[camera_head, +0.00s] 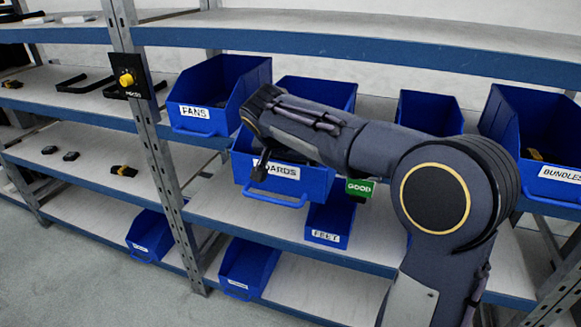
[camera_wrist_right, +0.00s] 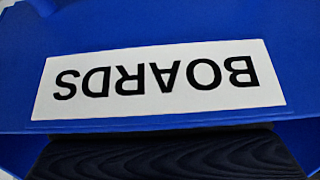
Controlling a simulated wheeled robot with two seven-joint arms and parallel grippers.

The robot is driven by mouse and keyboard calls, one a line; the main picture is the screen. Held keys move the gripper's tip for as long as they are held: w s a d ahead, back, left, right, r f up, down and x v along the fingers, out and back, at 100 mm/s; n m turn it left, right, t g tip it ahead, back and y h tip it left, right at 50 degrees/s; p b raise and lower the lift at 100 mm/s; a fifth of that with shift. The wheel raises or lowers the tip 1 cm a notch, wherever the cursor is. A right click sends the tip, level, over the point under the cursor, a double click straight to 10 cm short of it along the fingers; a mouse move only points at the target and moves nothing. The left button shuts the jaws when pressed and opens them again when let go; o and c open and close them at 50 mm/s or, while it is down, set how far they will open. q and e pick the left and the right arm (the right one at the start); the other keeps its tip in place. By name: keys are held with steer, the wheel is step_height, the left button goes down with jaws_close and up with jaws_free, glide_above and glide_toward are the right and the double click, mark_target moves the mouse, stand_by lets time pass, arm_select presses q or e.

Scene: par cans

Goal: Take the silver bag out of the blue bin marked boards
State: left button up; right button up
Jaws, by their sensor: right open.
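The blue bin marked BOARDS (camera_head: 242,167) stands on the shelf in the middle of the head view, partly covered by my right arm. Its white label fills much of the right wrist view, upside down, on the blue front wall (camera_wrist_right: 160,20). My right gripper (camera_head: 260,170) is open, at the left part of this bin's front. I cannot tell whether it touches the bin. The silver bag does not show in either view; the bin's inside is mostly hidden behind my arm. My left gripper is not in view.
The FANS bin (camera_head: 192,118) is at the upper left, close to my right gripper. The FELT bin (camera_head: 328,235) stands below right and the BUNDLES bin (camera_head: 545,170) far right. A green GOOD tag (camera_head: 359,188) is just under my arm. A metal post (camera_head: 150,130) stands left.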

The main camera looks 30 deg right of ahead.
steer(key=shift+c, duration=0.4)
steer(key=c, duration=0.7)
steer(key=shift+o, duration=0.2)
steer(key=shift+r, duration=0.15)
